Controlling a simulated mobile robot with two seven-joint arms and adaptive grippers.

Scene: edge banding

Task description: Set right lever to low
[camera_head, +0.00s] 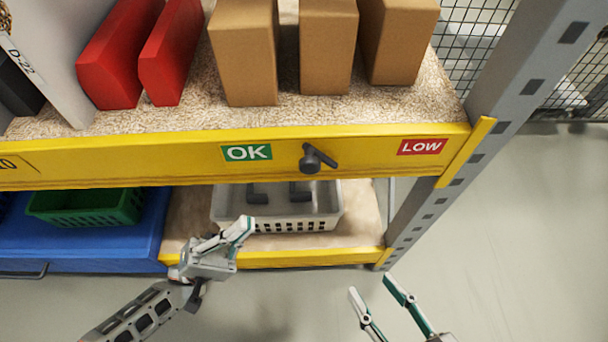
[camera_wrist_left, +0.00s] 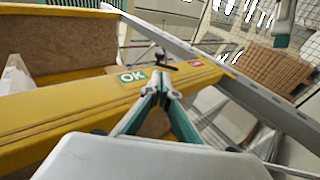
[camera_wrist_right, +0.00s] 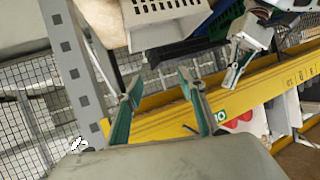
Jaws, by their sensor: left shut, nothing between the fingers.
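The dark grey lever (camera_head: 313,159) is on the yellow shelf beam (camera_head: 360,158), between the green OK label (camera_head: 246,152) and the red LOW label (camera_head: 422,146). Its handle looks slanted, with its thin end down toward the right; it does not lie on either label. The lever also shows in the left wrist view (camera_wrist_left: 163,61), beyond the fingertips. My left gripper (camera_head: 248,224) is shut and empty, below the OK label and left of the lever, apart from it. My right gripper (camera_head: 371,286) is open and empty, lower right, below the beam and clear of it.
Cardboard boxes (camera_head: 244,55) and red bins (camera_head: 108,55) stand on the shelf above. A grey basket (camera_head: 325,222) and a green crate (camera_head: 92,207) sit below the beam. A grey upright post (camera_head: 440,183) stands right of LOW. The space before the beam is free.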

